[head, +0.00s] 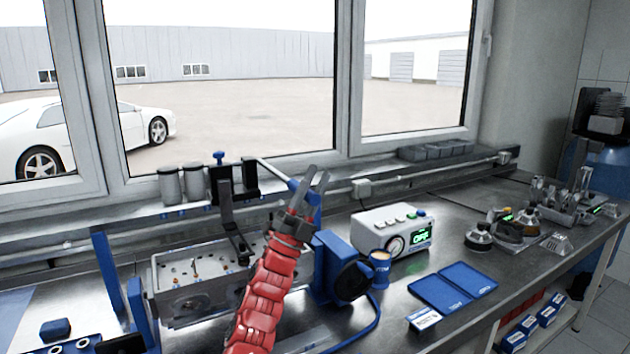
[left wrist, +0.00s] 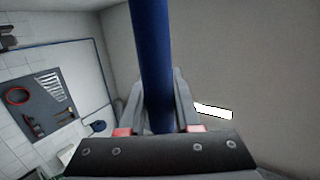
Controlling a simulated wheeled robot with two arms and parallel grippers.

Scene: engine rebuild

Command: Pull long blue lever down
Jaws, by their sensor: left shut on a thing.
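The long blue lever (left wrist: 150,55) runs upright through the left wrist view as a thick blue bar between my fingers. In the head view, a short blue piece (head: 294,186) shows beside my fingers, at the end of a pale bar (head: 272,171); the rest is hidden behind my gripper. My left gripper (head: 318,180) is shut on the lever, with its dark fingers pointing up and a little right in the head view. It also shows in the left wrist view (left wrist: 160,115), one finger on each side of the bar. My right gripper is not in view.
A metal engine block (head: 190,312) stands left of my red arm. A blue machine (head: 331,262) and a white box with a green display (head: 396,232) stand to the right. Blue trays (head: 454,288) lie on the bench. A window (head: 220,90) is behind.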

